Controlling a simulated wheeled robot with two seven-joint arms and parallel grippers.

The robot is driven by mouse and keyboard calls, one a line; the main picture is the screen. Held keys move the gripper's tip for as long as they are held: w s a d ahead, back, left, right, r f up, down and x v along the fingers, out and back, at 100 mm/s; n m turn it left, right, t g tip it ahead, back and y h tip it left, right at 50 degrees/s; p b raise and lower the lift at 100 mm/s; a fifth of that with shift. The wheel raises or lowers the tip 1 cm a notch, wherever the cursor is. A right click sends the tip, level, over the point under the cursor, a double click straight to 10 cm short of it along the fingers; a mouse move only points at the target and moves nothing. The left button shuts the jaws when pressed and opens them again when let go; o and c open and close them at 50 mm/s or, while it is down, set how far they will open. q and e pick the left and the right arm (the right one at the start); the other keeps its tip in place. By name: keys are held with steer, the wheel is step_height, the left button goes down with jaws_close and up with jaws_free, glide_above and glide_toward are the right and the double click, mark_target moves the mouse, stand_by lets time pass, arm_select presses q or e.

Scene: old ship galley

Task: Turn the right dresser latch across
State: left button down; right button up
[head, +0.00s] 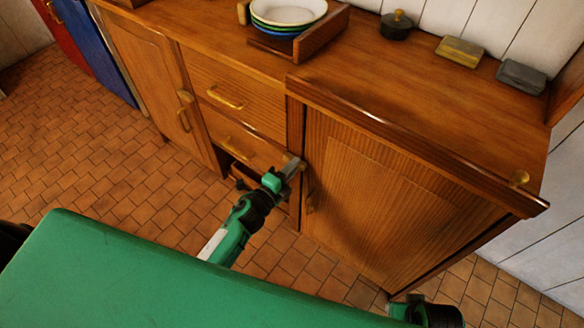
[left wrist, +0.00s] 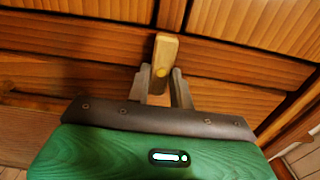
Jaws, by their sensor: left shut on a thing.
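The right dresser latch (left wrist: 166,48) is a small light-wood bar on a round brass pin, seen in the left wrist view. It points up and slightly right in that picture. In the head view only a small bit of this latch (head: 301,164) shows at the post beside the right door. My left gripper (head: 291,168) is shut on the latch, with one finger on each side of its lower part in the left wrist view (left wrist: 160,90). The left dresser latch (head: 185,97) sits by the left door. My right gripper's fingers are not seen.
The right door (head: 395,205) and left door (head: 145,80) look closed. Drawers with brass handles (head: 226,98) lie between them. A dish rack (head: 322,36) with plates (head: 288,10), a dark lidded pot (head: 397,25) and two blocks (head: 459,51) stand on top. Tiled floor is clear in front.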

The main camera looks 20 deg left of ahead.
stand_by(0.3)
arm_select(q)
steer(key=c, duration=1.2)
jaws_free()
steer(key=shift+c, duration=0.2)
steer(key=shift+s, duration=0.1)
steer(key=v, duration=1.3)
steer(key=shift+s, duration=0.3)
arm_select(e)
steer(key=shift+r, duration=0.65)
arm_select(q)
steer(key=shift+a, duration=0.1)
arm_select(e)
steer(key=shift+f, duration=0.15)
